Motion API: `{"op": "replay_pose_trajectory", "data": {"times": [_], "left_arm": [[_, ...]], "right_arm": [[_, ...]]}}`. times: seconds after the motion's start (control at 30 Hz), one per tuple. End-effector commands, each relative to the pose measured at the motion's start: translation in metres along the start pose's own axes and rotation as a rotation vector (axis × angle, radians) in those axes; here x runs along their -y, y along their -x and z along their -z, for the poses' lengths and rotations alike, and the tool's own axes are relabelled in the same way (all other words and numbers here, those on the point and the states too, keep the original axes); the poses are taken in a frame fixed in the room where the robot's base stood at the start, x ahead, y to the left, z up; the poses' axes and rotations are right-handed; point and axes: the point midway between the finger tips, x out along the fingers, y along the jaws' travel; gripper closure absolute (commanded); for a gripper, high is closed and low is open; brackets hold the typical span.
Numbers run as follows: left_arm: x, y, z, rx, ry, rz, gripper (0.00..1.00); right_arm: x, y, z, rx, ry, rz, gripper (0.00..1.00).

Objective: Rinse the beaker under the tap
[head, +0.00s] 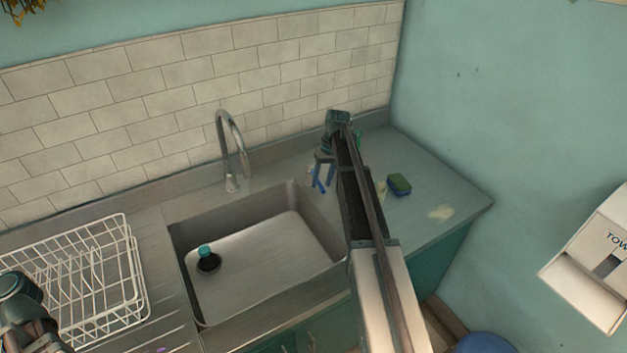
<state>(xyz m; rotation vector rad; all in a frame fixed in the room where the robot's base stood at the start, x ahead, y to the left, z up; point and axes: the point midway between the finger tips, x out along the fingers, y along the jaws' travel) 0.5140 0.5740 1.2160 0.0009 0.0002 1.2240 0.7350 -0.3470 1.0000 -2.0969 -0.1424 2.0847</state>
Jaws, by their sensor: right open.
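The tap (232,150) is a curved metal spout behind the steel sink (260,255). No water shows running from it. I cannot make out a beaker for certain. A small dark round thing with a teal top (207,260) is in the left part of the basin. My right gripper (323,177) points down over the counter just right of the sink, its blue fingers apart. I see nothing held between them. My right arm hides part of the counter behind it. Part of my left arm is at the lower left edge, with its gripper out of view.
A white wire dish rack (88,275) stands on the ribbed drainer left of the sink. A towel dispenser (590,265) hangs on the right wall. The tiled wall bounds the counter behind.

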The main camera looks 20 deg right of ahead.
Motion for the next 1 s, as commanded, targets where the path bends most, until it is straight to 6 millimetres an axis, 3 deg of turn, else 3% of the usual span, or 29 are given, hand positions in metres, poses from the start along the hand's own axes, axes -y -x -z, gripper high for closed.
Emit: {"op": "replay_pose_trajectory", "data": {"times": [0.37, 1.0], "left_arm": [[0.000, 0.000, -0.015, 0.000, 0.000, 0.000, 0.76], [0.000, 0.000, -0.106, 0.000, 0.000, 0.000, 0.76]], "right_arm": [[0.001, 0.015, 0.000, 0.000, 0.000, 0.000, 0.51], [0.001, 0.108, 0.000, 0.000, -0.001, 0.000, 0.51]]}}
